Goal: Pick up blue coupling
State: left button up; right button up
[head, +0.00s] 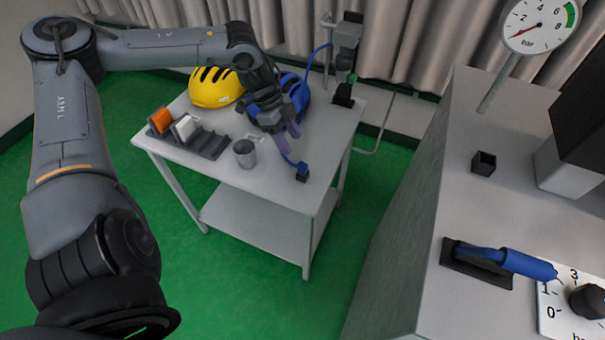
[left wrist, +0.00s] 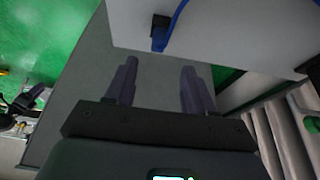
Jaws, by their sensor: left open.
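The small blue coupling (head: 301,166) sits at a black block on the right front edge of the white table (head: 261,205). A blue hose runs back from it, partly hidden by my gripper. In the left wrist view, the blue coupling (left wrist: 159,40) is at the top, beyond the fingertips, by the black block. My left gripper (head: 293,144) points down over the table's right side, just behind the coupling. Its fingers (left wrist: 158,66) are apart with nothing between them. My right gripper is not in view.
A yellow helmet (head: 214,88), a blue helmet (head: 294,92), a metal cup (head: 245,153) and a dark rack (head: 203,143) with orange and white pieces share the table. A grey counter (head: 445,185) with a blue-handled lever (head: 527,264) and a pressure gauge (head: 540,26) stands right.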

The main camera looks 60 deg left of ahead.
pick_arm(q)
jog(key=b, duration=0.1)
send_over(301, 164)
jog(key=s+a, duration=0.1)
jog(key=f, duration=0.4)
jog(key=shift+a, duration=0.2)
jog(key=shift+s+b+x, duration=0.2)
jog(key=shift+b+x, duration=0.35)
jog(key=shift+x, duration=0.45)
jog(key=shift+s+b+x, duration=0.2)
jog(key=shift+b+x, duration=0.3)
jog(key=shift+x, duration=0.5)
jog(key=shift+w+f+b, duration=0.3)
jog(key=shift+f+b, duration=0.1)
jog(key=shift+f, duration=0.35)
jog(key=shift+d, duration=0.1)
jog(key=shift+c, duration=0.3)
jog(key=c, duration=0.8)
